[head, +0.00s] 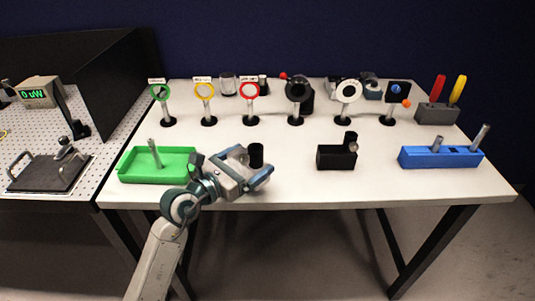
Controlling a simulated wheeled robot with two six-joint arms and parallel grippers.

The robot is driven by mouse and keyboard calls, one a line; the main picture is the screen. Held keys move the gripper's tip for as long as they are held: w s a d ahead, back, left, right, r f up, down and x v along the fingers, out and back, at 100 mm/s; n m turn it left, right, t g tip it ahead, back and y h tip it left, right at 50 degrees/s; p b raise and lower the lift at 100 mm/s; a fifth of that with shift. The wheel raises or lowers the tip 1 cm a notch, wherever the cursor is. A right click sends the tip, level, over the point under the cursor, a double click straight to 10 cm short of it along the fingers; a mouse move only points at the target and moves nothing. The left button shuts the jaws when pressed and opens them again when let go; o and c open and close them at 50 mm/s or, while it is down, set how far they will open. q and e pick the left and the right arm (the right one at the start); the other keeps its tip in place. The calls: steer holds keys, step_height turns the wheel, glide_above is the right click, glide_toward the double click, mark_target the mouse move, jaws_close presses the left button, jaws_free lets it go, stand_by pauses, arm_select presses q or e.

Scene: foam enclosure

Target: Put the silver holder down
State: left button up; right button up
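I cannot single out a silver holder for certain. A white-silver ring holder (348,91) stands upright on its post in the back row, on a round black base. A bare silver post (154,152) stands tilted in the green tray (134,166). My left gripper (254,170) is low over the front of the white table, right of the green tray. A short black cylinder (256,154) shows right at its fingers. I cannot tell whether they touch it or whether the fingers are open or shut. My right gripper is not in view.
A black block (336,157) and a blue tray (440,158) with silver posts stand front right. The white table (290,180) is clear between cylinder and block.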

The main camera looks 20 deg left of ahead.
arm_select(q)
steer(key=w, duration=0.7)
steer(key=shift+w+d+f+p, duration=0.2)
steer(key=shift+d+p, duration=0.15)
steer(key=shift+d, duration=0.05)
steer(key=shift+w+d+f, duration=0.1)
steer(key=shift+w+f, duration=0.1)
steer(key=shift+w, duration=0.3)
steer(key=shift+f, duration=1.65)
steer(key=shift+f, duration=0.1)
steer(key=o, duration=1.1)
steer(key=shift+f, duration=0.1)
steer(key=shift+s, duration=0.1)
steer(key=b+v, duration=0.1)
steer(key=v, duration=1.1)
